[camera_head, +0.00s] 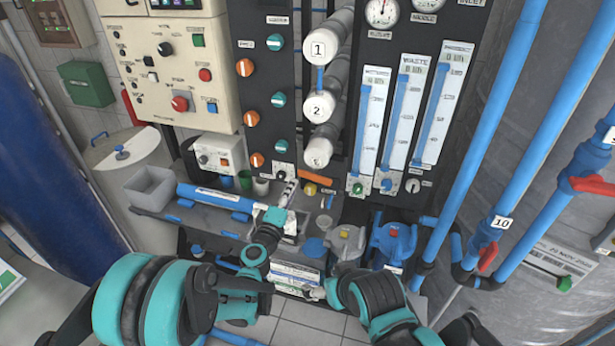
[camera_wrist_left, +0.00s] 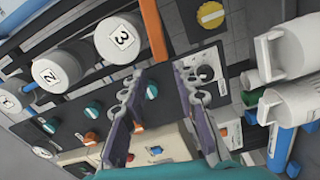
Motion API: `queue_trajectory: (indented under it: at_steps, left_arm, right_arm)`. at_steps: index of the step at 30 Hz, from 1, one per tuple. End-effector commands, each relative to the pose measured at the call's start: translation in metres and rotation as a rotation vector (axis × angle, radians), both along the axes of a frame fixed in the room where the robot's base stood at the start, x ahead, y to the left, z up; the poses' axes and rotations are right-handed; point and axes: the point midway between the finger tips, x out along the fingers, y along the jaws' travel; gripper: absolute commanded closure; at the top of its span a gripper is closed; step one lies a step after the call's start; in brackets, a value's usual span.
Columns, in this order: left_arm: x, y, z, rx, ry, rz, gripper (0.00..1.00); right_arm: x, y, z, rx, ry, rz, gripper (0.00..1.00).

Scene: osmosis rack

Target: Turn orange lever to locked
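The orange lever (camera_head: 315,177) is a flat bar low on the rack, beside the white cylinder marked 3 and above a yellow knob (camera_head: 310,189). In the left wrist view it is a long orange bar (camera_wrist_left: 153,30) at the top, beyond the fingertips. My left gripper (camera_head: 290,188) is just left of the lever and apart from it. Its two fingers (camera_wrist_left: 156,75) are spread with nothing gripped between them. My right gripper (camera_head: 316,293) is low in front of the rack, away from the lever; its fingers are too small to read.
White numbered cylinders (camera_head: 320,106) rise above the lever. A black panel with orange and teal knobs (camera_head: 253,118) stands to the left, flow gauges (camera_head: 402,110) to the right. Grey and blue filter housings (camera_head: 394,241) stand lower right. A grey bin (camera_head: 150,186) and blue pipe (camera_head: 215,198) lie left.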

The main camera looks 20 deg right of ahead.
Motion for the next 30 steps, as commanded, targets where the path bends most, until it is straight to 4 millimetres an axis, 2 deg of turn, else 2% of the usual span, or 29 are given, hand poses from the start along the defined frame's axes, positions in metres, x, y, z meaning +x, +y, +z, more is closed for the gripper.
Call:
queue_trajectory:
  at_steps: [5,15,19,27,28,30]
  left_arm:
    - [0.013,-0.01,-0.004,-0.011,0.005,0.003,0.71]
    - [0.056,-0.039,-0.004,-0.01,0.005,0.003,0.71]
    - [0.064,-0.044,-0.003,-0.009,0.004,0.003,0.71]
    - [0.065,-0.045,-0.002,-0.009,0.004,0.003,0.71]
    - [0.065,-0.045,-0.002,-0.009,0.004,0.003,0.76]
    - [0.065,-0.045,-0.002,-0.009,0.004,0.003,0.94]
  right_arm:
    - [0.0,0.0,-0.004,0.0,0.0,0.0,0.09]
    - [0.0,0.0,-0.016,0.0,0.0,0.0,0.09]
    - [0.0,0.0,-0.017,0.0,0.0,0.0,0.09]
    - [0.0,0.0,-0.017,0.0,0.0,0.0,0.09]
    - [0.0,0.0,-0.017,0.0,0.0,0.0,0.09]
    - [0.0,0.0,-0.017,0.0,0.0,0.0,0.09]
